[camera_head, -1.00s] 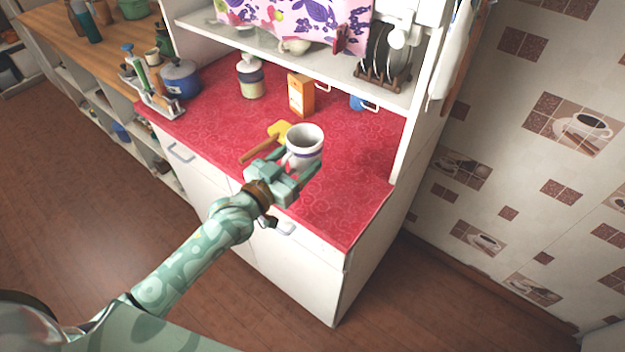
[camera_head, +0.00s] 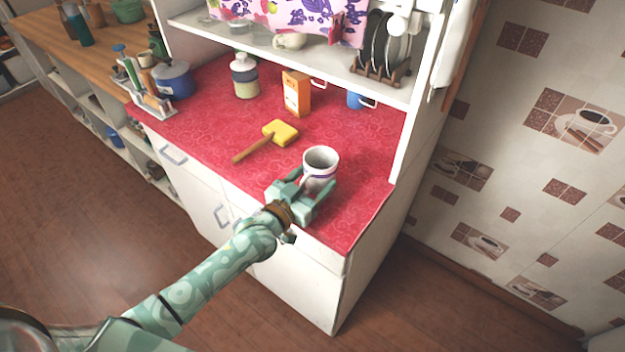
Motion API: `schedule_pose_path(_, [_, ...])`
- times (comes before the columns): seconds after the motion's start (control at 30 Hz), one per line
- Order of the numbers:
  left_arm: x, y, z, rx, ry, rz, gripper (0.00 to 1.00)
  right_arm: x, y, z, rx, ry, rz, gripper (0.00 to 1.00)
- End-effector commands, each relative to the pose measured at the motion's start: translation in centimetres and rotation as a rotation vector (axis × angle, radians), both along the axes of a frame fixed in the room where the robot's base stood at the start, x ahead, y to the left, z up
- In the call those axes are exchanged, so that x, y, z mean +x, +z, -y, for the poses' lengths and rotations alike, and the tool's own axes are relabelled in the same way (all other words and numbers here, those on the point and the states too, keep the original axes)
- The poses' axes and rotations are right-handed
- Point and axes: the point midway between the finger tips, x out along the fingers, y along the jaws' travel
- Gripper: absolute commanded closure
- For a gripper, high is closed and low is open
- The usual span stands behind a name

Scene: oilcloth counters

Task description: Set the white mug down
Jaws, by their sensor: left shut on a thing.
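The white mug (camera_head: 320,165) with a dark band is upright between the fingers of my left gripper (camera_head: 315,187), over the front right part of the red counter (camera_head: 352,205). The left gripper is shut on the mug. The fingers hide part of its lower side, and I cannot tell whether its base touches the counter. My right gripper is not in view.
A yellow brush with a wooden handle (camera_head: 281,132) lies left of the mug. An orange carton (camera_head: 296,93), a jar (camera_head: 245,77) and a blue pot (camera_head: 174,79) stand farther back. The counter's right side is clear, bounded by a white side panel (camera_head: 418,120).

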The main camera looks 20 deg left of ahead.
Motion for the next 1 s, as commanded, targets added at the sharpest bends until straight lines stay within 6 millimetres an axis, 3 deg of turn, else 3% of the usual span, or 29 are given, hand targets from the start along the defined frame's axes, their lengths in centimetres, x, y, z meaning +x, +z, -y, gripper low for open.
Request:
schedule_pose_path(0.03, [0.0, -0.2, 0.0, 0.000, 0.000, -0.001, 0.30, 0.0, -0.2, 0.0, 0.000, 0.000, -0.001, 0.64])
schedule_pose_path(0.1, [0.0, -0.1, 0.0, 0.001, 0.000, -0.001, 0.10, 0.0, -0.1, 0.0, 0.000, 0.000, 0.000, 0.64])
schedule_pose_path(0.47, [-0.2, 0.3, -0.1, 0.000, 0.000, -0.001, 0.10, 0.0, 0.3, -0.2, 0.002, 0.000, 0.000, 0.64])
schedule_pose_path(1.0, [-10.3, 0.2, -3.7, 0.001, 0.000, -0.003, 0.10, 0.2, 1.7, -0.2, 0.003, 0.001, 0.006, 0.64])
